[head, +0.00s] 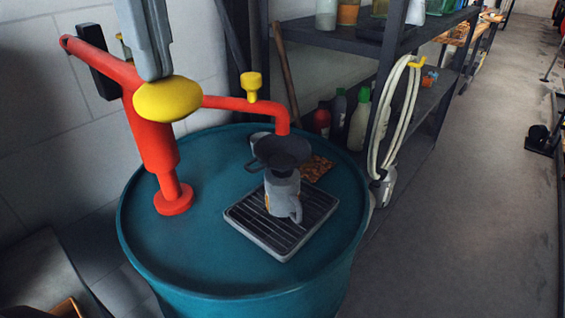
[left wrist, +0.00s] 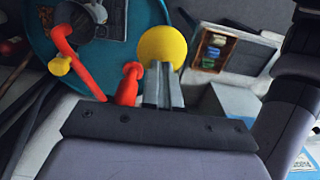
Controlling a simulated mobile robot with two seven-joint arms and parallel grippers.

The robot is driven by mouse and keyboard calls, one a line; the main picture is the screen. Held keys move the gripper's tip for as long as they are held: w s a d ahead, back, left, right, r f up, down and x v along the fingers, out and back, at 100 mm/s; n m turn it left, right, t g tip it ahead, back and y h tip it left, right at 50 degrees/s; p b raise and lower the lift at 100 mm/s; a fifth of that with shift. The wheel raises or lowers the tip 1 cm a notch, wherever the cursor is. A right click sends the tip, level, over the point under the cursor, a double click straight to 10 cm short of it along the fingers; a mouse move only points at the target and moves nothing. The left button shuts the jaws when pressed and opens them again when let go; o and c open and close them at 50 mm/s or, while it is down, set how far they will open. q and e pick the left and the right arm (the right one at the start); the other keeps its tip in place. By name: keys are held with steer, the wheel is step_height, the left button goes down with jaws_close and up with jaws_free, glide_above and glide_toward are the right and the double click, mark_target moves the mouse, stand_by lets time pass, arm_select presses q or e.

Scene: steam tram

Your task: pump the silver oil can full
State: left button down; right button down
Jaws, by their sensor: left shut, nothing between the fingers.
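The silver oil can (head: 283,192) stands upright on a ribbed drip tray (head: 252,237) on top of a blue drum (head: 190,248). A dark funnel (head: 283,150) sits over its top, below the end of the red pump's spout (head: 282,118). The red pump (head: 152,135) stands on the drum's left side. A yellow ball knob (head: 168,101) shows in front of it, and also in the left wrist view (left wrist: 162,46). My left gripper (head: 158,76) is shut and empty, its tips at the top of the knob; I cannot tell whether they touch. My right gripper is out of view.
A yellow valve knob (head: 252,86) sits on the spout pipe. A brown rag (head: 316,167) lies behind the tray. A dark shelf rack (head: 340,40) with bottles and a hanging pale hose (head: 392,110) stands behind.

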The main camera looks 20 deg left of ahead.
arm_select(q)
steer(key=shift+r+p, duration=2.9)
steer(key=shift+p, duration=0.05)
steer(key=shift+r, duration=2.35)
step_height(320, 180, up, 6)
